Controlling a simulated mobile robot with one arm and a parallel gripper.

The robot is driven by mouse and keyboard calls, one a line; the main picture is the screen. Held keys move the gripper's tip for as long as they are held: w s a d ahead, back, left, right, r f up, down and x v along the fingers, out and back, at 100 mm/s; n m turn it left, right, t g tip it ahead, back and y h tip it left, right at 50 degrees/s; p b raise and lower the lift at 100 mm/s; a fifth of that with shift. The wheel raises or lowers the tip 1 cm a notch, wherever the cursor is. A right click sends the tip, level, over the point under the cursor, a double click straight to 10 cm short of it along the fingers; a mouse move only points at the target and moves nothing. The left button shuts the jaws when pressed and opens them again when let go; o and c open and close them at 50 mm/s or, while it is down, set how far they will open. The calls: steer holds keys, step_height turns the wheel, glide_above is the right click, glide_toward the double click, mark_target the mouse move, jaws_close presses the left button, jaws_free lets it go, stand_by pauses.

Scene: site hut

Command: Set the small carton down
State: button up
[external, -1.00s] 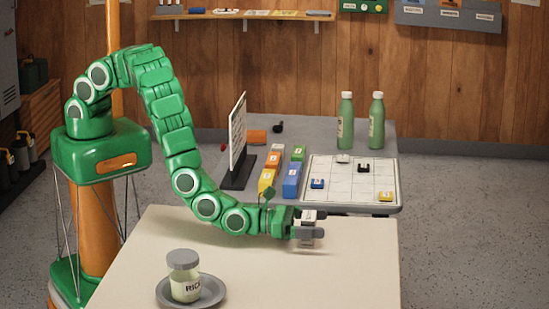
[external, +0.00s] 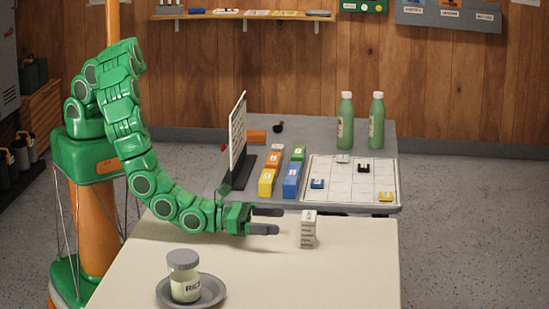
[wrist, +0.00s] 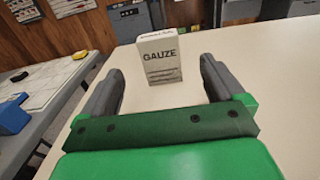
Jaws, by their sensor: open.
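The small carton (external: 308,229) is white with grey lines and stands upright on the pale table (external: 350,275), near its far edge. In the wrist view the carton (wrist: 160,57) reads "GAUZE" and stands just beyond my fingertips, centred between them. My gripper (external: 266,221) is open and empty, to the left of the carton and apart from it. In the wrist view both fingers of my gripper (wrist: 160,75) are spread wide with bare table between them.
A jar (external: 185,277) sits on a grey plate (external: 212,291) at the front left. Behind is a grey table (external: 335,133) with a gridded board (external: 340,190), coloured boxes (external: 292,180), an upright panel (external: 238,132) and two green bottles (external: 346,122). The pale table's right side is clear.

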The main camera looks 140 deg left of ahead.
steer(key=shift+s+d, duration=0.2)
steer(key=shift+s, duration=0.1)
